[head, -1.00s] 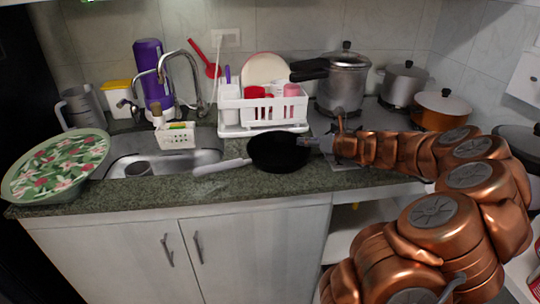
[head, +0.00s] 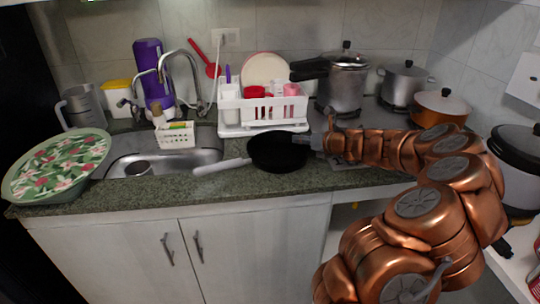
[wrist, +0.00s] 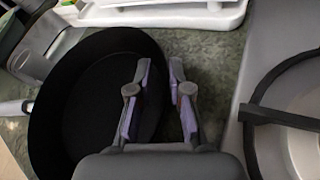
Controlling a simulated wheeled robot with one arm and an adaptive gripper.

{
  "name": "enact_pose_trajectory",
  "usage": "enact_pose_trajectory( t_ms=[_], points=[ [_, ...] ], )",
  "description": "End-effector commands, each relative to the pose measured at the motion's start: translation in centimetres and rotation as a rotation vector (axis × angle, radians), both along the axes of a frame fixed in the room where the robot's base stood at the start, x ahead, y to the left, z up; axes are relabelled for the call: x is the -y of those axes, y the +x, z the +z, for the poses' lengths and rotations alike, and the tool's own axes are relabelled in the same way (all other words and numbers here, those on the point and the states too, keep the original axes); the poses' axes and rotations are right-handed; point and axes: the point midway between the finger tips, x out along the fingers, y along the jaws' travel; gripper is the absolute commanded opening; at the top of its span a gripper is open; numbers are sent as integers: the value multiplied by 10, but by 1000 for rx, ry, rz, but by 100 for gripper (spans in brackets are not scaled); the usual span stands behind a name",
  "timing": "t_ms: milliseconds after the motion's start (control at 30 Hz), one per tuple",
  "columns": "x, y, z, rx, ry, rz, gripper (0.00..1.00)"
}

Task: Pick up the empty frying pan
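The empty black frying pan (head: 277,153) sits on the counter right of the sink, its light grey handle (head: 220,166) pointing left toward the front edge. My gripper (head: 313,142) is at the pan's right rim. In the wrist view, my gripper (wrist: 160,68) is open, with its two fingers apart. The left finger is over the inside of the pan (wrist: 80,110) and the right finger is outside it, with the right rim between them. I cannot tell whether either finger touches the rim.
A white dish rack (head: 262,112) stands behind the pan. The sink (head: 190,160) is to the left. A pressure cooker (head: 343,85) and other pots stand on the stove at the right. The counter's front edge (head: 270,197) runs close before the pan.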

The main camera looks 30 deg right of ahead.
Motion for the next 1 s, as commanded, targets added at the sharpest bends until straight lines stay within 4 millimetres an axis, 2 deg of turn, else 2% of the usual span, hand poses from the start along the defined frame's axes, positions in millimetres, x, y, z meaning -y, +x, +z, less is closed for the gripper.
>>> enact_pose_trajectory(
  t_ms=[33, 133, 800, 1000],
  points=[
    [0, 0, 0, 0, 0, 0, 10],
    [0, 0, 0, 0, 0, 0, 0],
    [0, 0, 0, 0, 1, -1, 0],
    [0, 0, 9, 1, 1, -2, 0]
  ],
)
